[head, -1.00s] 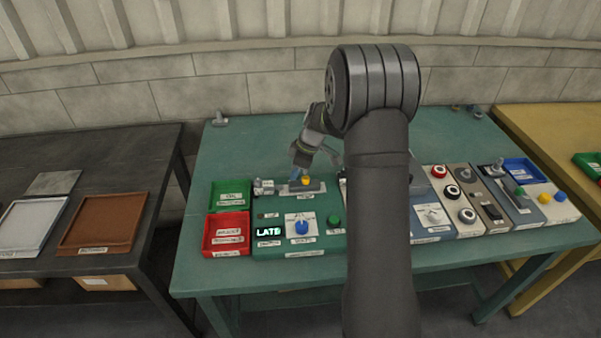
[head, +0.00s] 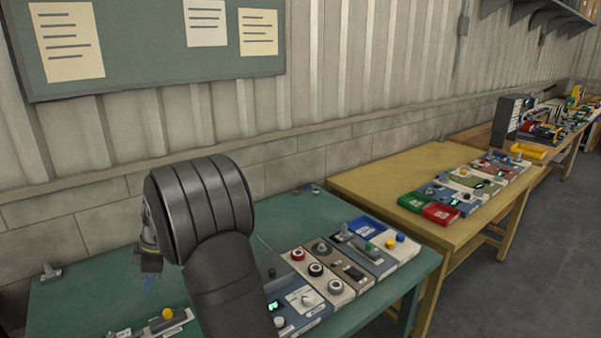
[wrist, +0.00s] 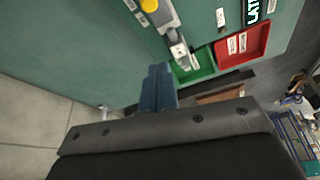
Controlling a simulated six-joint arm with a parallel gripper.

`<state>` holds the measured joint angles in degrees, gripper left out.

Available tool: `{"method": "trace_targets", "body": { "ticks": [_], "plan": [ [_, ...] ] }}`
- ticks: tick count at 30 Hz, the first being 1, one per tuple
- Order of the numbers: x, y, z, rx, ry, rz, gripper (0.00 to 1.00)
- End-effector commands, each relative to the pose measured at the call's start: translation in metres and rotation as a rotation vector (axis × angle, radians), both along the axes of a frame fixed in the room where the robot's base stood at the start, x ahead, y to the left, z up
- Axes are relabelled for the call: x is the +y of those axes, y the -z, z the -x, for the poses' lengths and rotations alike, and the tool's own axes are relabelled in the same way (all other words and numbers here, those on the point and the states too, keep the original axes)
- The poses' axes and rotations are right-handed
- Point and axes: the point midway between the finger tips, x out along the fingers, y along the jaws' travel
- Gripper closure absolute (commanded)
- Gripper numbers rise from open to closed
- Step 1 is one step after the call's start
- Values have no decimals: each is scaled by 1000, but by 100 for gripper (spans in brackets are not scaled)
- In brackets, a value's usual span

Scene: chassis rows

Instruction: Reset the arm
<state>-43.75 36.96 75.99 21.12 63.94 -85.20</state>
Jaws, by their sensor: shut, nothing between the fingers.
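My gripper (head: 148,284) is at the lower left of the head view, left of my large dark arm link. Its blue fingers point down over the green table (head: 85,285). In the wrist view my gripper (wrist: 158,70) shows its blue fingers together, with nothing between them. A device with a yellow knob (head: 167,313) sits below and right of the fingers in the head view. The yellow knob (wrist: 149,5) also shows at the top of the wrist view. The fingers look apart from it. My arm hides part of the table.
Chassis modules with knobs (head: 316,269) and a blue tray (head: 366,228) line the table's right part. A green tray (wrist: 200,66) and a red tray (wrist: 250,45) lie near the gripper. A yellow table (head: 380,180) with more modules stands to the right. The green table's back is mostly clear.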

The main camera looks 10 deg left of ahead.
Motion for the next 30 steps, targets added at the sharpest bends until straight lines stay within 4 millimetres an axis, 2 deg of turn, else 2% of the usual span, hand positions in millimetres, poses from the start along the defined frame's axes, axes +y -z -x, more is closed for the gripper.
{"method": "trace_targets", "body": {
  "ticks": [4,8,20,24,30],
  "plan": [
    [2,6,1,2,-1,1,100],
    [6,22,4,3,0,3,100],
    [28,95,17,3,-1,3,100],
    [11,95,6,-1,4,1,100],
    [0,95,-1,-2,3,1,100]
  ]
}}
